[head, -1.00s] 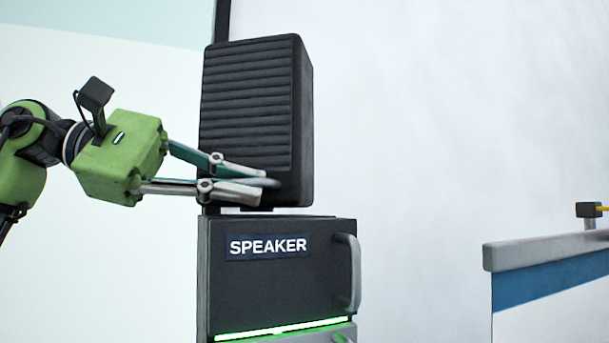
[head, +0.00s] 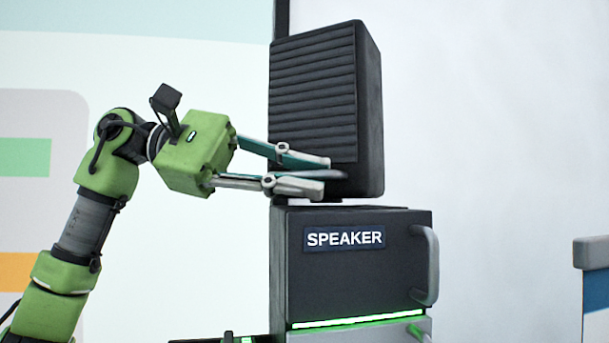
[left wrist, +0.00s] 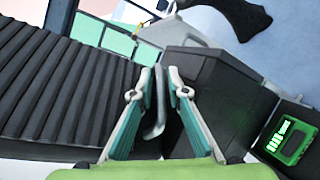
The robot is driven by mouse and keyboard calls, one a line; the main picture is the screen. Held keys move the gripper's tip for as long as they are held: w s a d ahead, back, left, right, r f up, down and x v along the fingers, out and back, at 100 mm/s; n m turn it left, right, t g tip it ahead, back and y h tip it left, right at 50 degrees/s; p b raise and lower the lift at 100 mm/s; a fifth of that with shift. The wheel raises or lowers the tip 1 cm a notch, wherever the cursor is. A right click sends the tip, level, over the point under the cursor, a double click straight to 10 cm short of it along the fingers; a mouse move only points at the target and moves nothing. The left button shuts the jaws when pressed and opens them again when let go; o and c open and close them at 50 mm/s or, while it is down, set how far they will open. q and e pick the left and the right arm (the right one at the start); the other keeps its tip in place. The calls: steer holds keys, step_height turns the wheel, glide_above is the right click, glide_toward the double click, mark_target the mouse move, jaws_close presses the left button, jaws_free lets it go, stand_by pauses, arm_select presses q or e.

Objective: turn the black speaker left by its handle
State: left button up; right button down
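The black speaker (head: 315,90) with a ribbed front stands upright on a dark cabinet in the head view. Its ribbed face (left wrist: 60,90) fills the left of the left wrist view. A grey bar handle (left wrist: 159,100) sits low on it, and the end of this bar (head: 338,174) shows in the head view. My left gripper (head: 326,175) reaches in from the left with its fingers above and below the handle. In the left wrist view the fingers (left wrist: 160,82) are on either side of the bar, with narrow gaps. My right gripper is in neither view.
The cabinet (head: 350,275) under the speaker carries a SPEAKER label (head: 344,238), a grey side handle (head: 429,265) and a lit green strip (head: 357,319). A grey-topped blue and white counter (head: 592,252) stands at the right edge. The wall right of the speaker is bare.

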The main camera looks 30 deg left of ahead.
arm_select(q)
steer(key=v, duration=1.2)
stand_by(0.4)
